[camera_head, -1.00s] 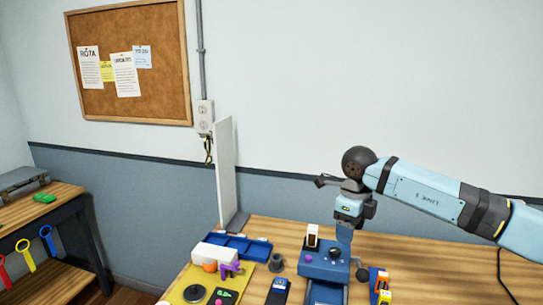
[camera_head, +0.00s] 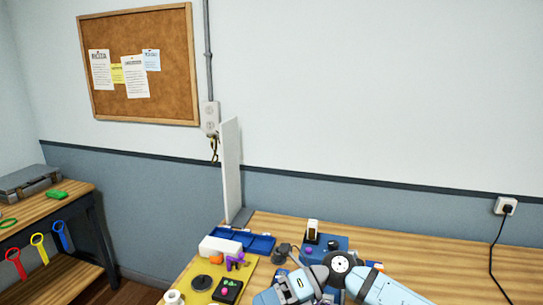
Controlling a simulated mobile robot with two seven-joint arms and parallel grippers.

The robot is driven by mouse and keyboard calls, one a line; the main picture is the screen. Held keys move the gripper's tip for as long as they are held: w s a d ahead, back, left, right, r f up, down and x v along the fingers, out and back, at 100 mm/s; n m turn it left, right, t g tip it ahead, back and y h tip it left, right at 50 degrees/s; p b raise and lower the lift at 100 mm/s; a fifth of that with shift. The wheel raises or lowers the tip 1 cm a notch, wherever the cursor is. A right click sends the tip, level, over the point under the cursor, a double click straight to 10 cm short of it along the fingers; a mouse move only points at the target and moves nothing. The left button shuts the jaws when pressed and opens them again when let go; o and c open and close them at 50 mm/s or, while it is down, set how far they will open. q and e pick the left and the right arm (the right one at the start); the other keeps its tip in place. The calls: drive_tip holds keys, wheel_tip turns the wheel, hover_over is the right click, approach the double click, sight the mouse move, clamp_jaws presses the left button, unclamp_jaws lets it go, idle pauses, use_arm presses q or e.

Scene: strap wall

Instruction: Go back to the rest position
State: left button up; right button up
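My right arm (camera_head: 385,290) comes in low from the right, in front of the workbench. Its round dark joint (camera_head: 340,264) and a light blue link (camera_head: 290,287) reach down toward the bottom edge. The fingers of my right gripper do not show, so I cannot see whether it holds anything. My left arm and gripper are out of view.
The wooden workbench (camera_head: 450,256) carries a yellow mat (camera_head: 205,268), blue trays (camera_head: 262,243), a white block (camera_head: 220,246) and an upright white panel (camera_head: 231,170). Red (camera_head: 15,262), yellow (camera_head: 39,247) and blue (camera_head: 60,234) straps hang at the left table. The bench's right side is mostly clear.

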drive_tip(key=s+d+f+n+t+h+p, duration=0.2)
drive_tip(key=s+d+f+n+t+h, duration=0.3)
drive_tip(key=s+d+f+n, duration=0.5)
drive_tip(key=s+d+f+n+t+h+p, duration=0.2)
drive_tip(key=s+d+f+n+t+h, duration=0.3)
drive_tip(key=n, duration=1.5)
drive_tip(key=s+d+f+t, duration=0.5)
drive_tip(key=f, duration=0.2)
drive_tip(key=shift+s+d+f+n, duration=0.2)
drive_tip(key=shift+f+n, duration=0.05)
drive_tip(key=shift+n, duration=0.15)
